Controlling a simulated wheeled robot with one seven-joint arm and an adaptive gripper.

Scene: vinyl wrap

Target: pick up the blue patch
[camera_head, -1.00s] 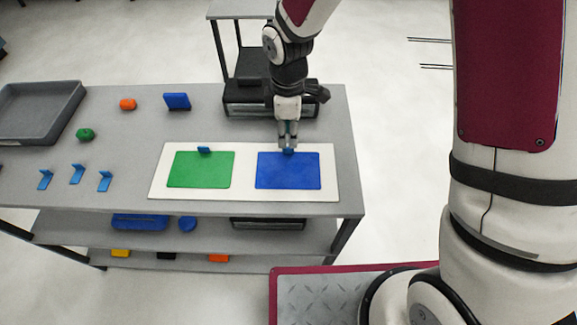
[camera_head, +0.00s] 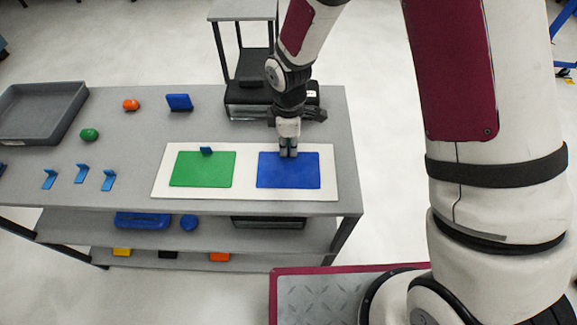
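The blue patch (camera_head: 288,171) lies flat on the right half of a white board (camera_head: 243,194) on the grey table. The green patch (camera_head: 202,170) lies on the left half, with a small blue tab (camera_head: 206,151) standing at its far edge. My gripper (camera_head: 288,154) points down at the far edge of the blue patch, with its fingertips close together there. The fingers cover the place where a tab showed on the blue patch. I cannot tell whether they are closed on it or only around it.
Several blue brackets (camera_head: 81,173) stand on the table's left. A grey tray (camera_head: 40,112), green piece (camera_head: 89,134), orange piece (camera_head: 131,105) and blue block (camera_head: 179,102) lie farther back. A black box (camera_head: 246,98) stands behind my gripper.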

